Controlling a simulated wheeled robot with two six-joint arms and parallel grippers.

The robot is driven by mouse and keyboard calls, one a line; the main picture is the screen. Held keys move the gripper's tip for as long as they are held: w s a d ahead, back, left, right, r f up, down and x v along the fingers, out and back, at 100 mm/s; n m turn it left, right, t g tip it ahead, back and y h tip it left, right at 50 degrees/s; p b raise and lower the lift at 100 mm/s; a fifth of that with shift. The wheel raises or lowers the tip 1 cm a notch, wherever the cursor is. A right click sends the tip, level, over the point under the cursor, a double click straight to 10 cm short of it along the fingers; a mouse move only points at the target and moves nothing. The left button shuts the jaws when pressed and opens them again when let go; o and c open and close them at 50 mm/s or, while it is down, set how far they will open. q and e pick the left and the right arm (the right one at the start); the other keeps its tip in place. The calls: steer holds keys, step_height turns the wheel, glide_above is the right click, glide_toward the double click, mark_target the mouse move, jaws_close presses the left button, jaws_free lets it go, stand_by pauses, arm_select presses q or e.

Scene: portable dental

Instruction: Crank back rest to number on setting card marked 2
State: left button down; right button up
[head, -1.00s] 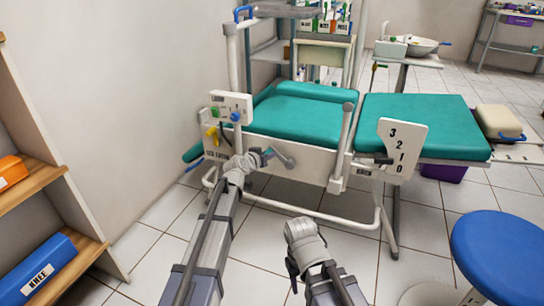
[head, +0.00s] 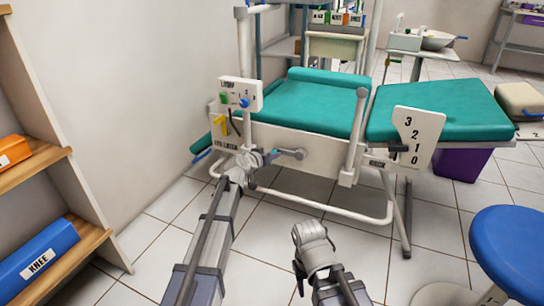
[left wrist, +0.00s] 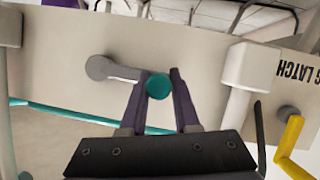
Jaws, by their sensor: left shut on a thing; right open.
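The crank (head: 290,153) is a grey arm on the bed's cream side panel, with a teal knob at its free end. My left gripper (head: 262,157) is shut on that knob, left of the pivot. In the left wrist view the teal knob (left wrist: 158,86) sits between the fingers and the crank arm (left wrist: 112,69) runs left. The white number plate (head: 428,125) reads 3, 2, 1, 0 downwards; a dark pointer (head: 398,149) is beside the 1. The teal back rest (head: 440,108) looks nearly flat. My right gripper (head: 300,272) is open and empty over the floor. I see no separate setting card.
A control box (head: 240,95) and yellow lever (head: 220,125) are above and left of the crank. An upright white post (head: 354,140) stands to its right. A blue stool (head: 510,245) is at lower right. Shelves (head: 40,170) stand at left.

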stand_by(0.5)
arm_select(q)
steer(key=c, duration=0.6)
jaws_free()
steer(key=shift+c, duration=0.2)
steer(key=p+v, duration=0.2)
steer(key=v, duration=0.5)
steer(key=shift+s+a+p, duration=0.2)
steer(key=shift+s+p, duration=0.15)
steer(key=shift+p, duration=0.05)
